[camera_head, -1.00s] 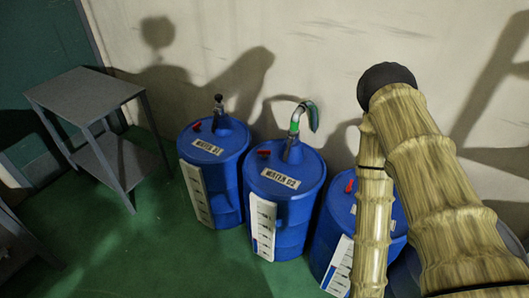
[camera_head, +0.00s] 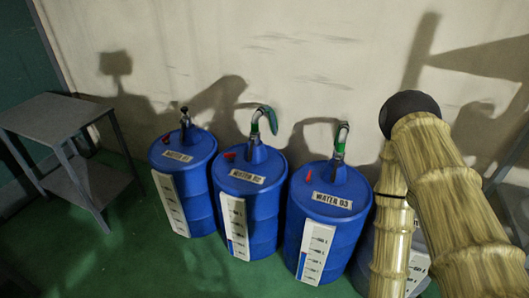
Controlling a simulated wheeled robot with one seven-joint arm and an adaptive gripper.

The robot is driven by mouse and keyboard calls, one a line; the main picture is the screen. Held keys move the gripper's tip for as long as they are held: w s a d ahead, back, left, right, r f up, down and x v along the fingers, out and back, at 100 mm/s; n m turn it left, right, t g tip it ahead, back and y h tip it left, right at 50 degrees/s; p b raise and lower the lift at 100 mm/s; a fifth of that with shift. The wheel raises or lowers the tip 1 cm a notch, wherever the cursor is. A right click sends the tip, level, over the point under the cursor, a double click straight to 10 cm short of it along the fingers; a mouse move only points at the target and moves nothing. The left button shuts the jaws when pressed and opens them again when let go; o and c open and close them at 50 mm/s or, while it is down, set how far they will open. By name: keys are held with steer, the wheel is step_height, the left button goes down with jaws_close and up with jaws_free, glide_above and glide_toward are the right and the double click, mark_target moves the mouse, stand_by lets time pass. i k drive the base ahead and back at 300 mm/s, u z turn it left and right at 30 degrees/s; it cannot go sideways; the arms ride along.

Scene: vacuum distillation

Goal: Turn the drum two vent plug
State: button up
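The drum labelled WATER 02 (camera_head: 250,213) is a blue drum standing upright on the floor between two similar drums. Its small red vent plug (camera_head: 229,155) sits on the left of the drum's top. A green and grey curved pipe (camera_head: 262,117) rises from the back of that top. A white scale strip (camera_head: 235,228) runs down its front. My arm's straw-coloured links stand at the right, well apart from this drum. My gripper is not in view.
Drum WATER 01 (camera_head: 189,195) is left and drum WATER 03 (camera_head: 335,235) right of it, each with a red plug. Another drum is partly hidden behind my arm. A grey table (camera_head: 55,117) stands at the left. Green floor (camera_head: 150,265) in front is clear.

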mark_target(230, 155)
steer(key=z, duration=0.85)
steer(key=i, duration=0.9)
steer(key=u, duration=1.95)
